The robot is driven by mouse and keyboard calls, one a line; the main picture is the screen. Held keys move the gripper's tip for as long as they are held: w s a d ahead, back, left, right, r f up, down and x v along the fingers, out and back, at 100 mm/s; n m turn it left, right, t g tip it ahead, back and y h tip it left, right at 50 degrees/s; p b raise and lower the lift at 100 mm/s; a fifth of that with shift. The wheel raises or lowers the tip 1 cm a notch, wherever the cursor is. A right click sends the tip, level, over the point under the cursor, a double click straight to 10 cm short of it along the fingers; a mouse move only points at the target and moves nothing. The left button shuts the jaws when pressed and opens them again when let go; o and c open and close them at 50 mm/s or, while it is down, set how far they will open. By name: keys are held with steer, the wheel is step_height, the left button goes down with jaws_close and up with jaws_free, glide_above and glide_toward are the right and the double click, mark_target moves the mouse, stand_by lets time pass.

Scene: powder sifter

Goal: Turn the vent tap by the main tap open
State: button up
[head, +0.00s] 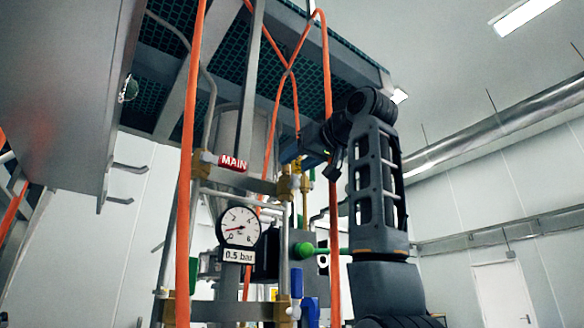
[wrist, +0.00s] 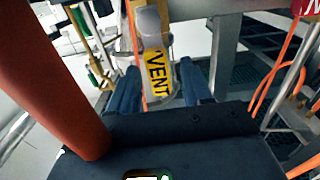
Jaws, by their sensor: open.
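The vent tap's lever shows in the wrist view as a yellow sleeve marked VENT (wrist: 159,72) with a grey rounded end above it. My gripper (wrist: 160,88) is open, with one blue finger on each side of the yellow sleeve in the picture. I cannot tell whether either finger touches it. In the head view my gripper (head: 290,151) is at the upper right of the pipework, and the vent lever is not clearly visible there. The main tap's red lever marked MAIN (head: 233,163) lies nearly level, left of my gripper; its red edge also shows at the wrist view's top right.
Orange hoses (head: 187,200) hang in front of and beside the pipework; one (wrist: 62,80) crosses the wrist view's left side close to the camera. A pressure gauge (head: 240,226), a green handle (head: 306,250) and a blue lever (head: 296,283) sit below.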

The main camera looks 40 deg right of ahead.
mark_target(298, 161)
steer(key=shift+s+b, duration=0.5)
steer(key=shift+s, duration=1.85)
